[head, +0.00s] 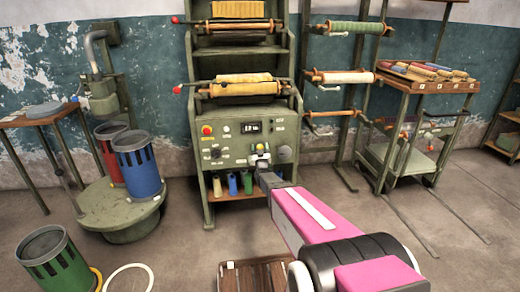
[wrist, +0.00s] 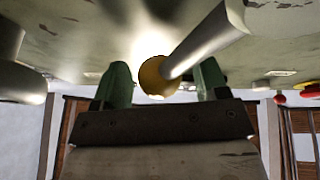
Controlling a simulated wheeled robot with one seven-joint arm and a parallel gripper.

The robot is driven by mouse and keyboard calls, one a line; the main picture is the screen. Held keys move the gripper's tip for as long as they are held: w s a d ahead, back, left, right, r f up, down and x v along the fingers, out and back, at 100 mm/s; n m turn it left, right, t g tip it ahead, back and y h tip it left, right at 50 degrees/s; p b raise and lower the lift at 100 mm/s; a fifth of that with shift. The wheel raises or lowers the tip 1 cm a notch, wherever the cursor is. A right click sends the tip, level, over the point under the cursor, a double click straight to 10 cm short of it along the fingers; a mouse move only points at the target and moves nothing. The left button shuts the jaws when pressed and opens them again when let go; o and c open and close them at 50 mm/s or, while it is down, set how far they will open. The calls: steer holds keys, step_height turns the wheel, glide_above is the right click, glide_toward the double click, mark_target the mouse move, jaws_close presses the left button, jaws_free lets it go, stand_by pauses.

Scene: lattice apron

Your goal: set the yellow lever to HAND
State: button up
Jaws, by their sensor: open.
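The yellow lever shows in the wrist view as a metal rod with a round yellow knob (wrist: 157,76), the rod slanting to the upper right. In the head view its small yellow knob (head: 260,147) is on the front panel of the green machine, right at the end of my arm. My gripper (wrist: 161,84) is open, with a green finger on each side of the knob. I cannot tell whether either finger touches it. In the head view my gripper (head: 262,161) is close to the panel and small. The HAND marking cannot be read in either view.
A blue bin (head: 138,165) stands left; a cart (head: 400,160) stands right.

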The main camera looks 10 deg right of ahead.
mark_target(242, 144)
steer(key=shift+w, duration=0.15)
steer(key=c, duration=1.2)
steer(key=shift+c, duration=0.2)
steer(key=shift+a+r+n+y, duration=0.2)
steer(key=shift+a+n+y, duration=0.4)
steer(key=shift+n, duration=0.45)
steer(key=shift+a+r+n+y, duration=0.2)
steer(key=shift+a+n+y, duration=0.35)
steer(key=shift+n, duration=0.5)
steer(key=a+n+y, duration=0.1)
steer(key=n, duration=0.1)
steer(key=a+n+y, duration=0.1)
steer(key=n, duration=0.1)
steer(key=shift+a, duration=0.1)
steer(key=a+n+y, duration=0.1)
steer(key=a+n+g+y, duration=0.1)
steer(key=n, duration=0.1)
steer(key=shift+f, duration=0.1)
steer(key=shift+a+f+n+g+y, duration=0.2)
steer(key=shift+a+n, duration=0.25)
steer(key=shift+n, duration=0.4)
steer(key=shift+a+f+n+g+y, duration=0.1)
steer(key=shift+a+n+g+y, duration=0.25)
steer(key=shift+n, duration=0.5)
steer(key=shift+a, duration=0.15)
